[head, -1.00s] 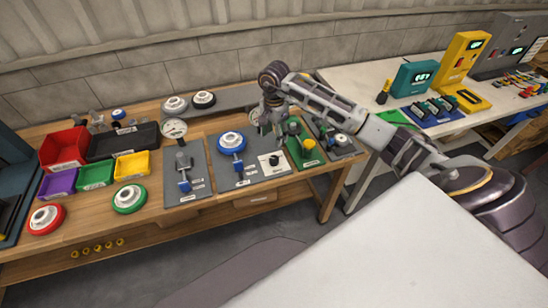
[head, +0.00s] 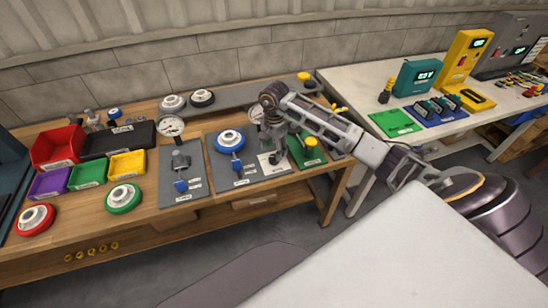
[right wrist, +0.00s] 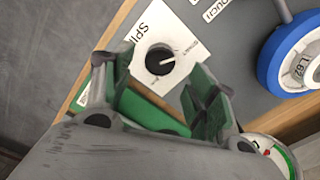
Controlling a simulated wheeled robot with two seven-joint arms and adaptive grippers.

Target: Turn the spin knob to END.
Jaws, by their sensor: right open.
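The spin knob (right wrist: 161,60) is a round black knob with a white pointer line, on a white plate (right wrist: 185,38) lettered "SPIN" in the right wrist view. Its pointer aims to the right, towards small lettering at the plate's edge. A smaller mark lies below the knob, too small to read. In the head view the white plate (head: 268,169) shows, with my gripper over the knob and hiding most of it. My right gripper (head: 275,152) is open above the plate. Its two fingers (right wrist: 155,92) stand apart with nothing between them, short of the knob. My left gripper is not in view.
A blue-rimmed wheel (right wrist: 290,55) stands right of the plate; it also shows in the head view (head: 229,139). A green panel (head: 304,153) with a yellow-topped part (head: 310,142) lies right of my gripper. Coloured bins (head: 58,148) stand at the left.

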